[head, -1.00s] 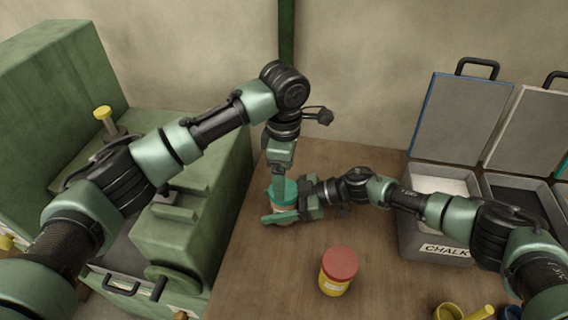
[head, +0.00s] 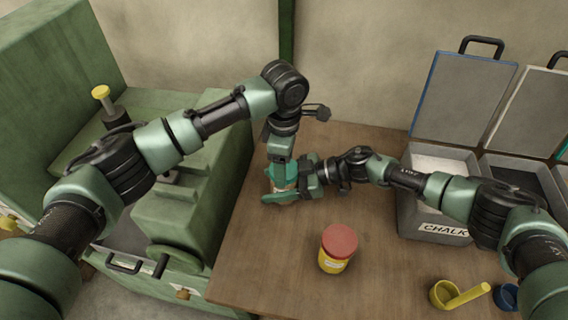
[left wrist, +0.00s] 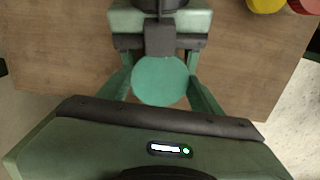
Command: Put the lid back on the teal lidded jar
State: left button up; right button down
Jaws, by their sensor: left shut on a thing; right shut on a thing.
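The teal lid (head: 287,171) is between the fingers of my left gripper (head: 281,168), which reaches down from above and is shut on it. In the left wrist view the lid (left wrist: 162,80) is a round teal disc seen from above. The jar (head: 285,187) is directly under the lid, mostly hidden by the fingers. My right gripper (head: 277,190) is shut on the jar from the right, low over the table. Lid and jar look lined up and very close. I cannot tell whether the lid is fully seated.
A yellow jar with a red lid (head: 338,248) stands nearer on the wooden table (head: 260,270). A grey box marked CHALK (head: 425,227) stands at the right. A yellow scoop (head: 460,294) lies at the front right. A green machine (head: 185,225) borders the table's left side.

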pick_arm(q)
jog(key=m, duration=0.3)
jog(key=o, duration=1.6)
jog(key=shift+c, duration=0.2)
jog(key=shift+r, duration=2.3)
jog(key=shift+c, duration=0.5)
jog(key=shift+r+n, duration=1.6)
jog(key=shift+r, duration=0.15)
